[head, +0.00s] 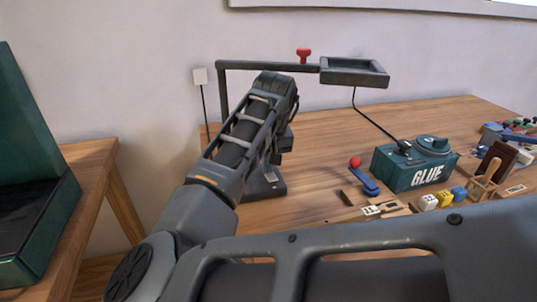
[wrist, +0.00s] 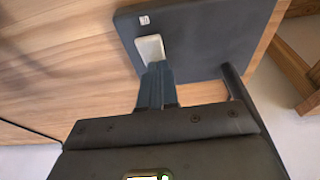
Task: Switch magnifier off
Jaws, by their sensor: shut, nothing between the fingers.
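The magnifier (head: 354,71) stands at the back left of the table, with a dark rectangular head on a long horizontal bar. Its dark base (head: 276,189) is partly hidden behind my arm in the head view. In the wrist view the base (wrist: 205,45) carries a pale grey switch piece (wrist: 150,48) and a small white label (wrist: 144,20). My gripper (wrist: 156,66) is shut and empty, with its fingertips right at the near end of the switch piece. I cannot tell whether they touch it or which way it is set. The fingertips are hidden in the head view.
A red knob (head: 304,55) sits on the magnifier's bar. A green glue box (head: 415,168), a blue piece with a red ball (head: 364,178) and several small blocks stand to the right. The table (head: 310,150) between is mostly clear.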

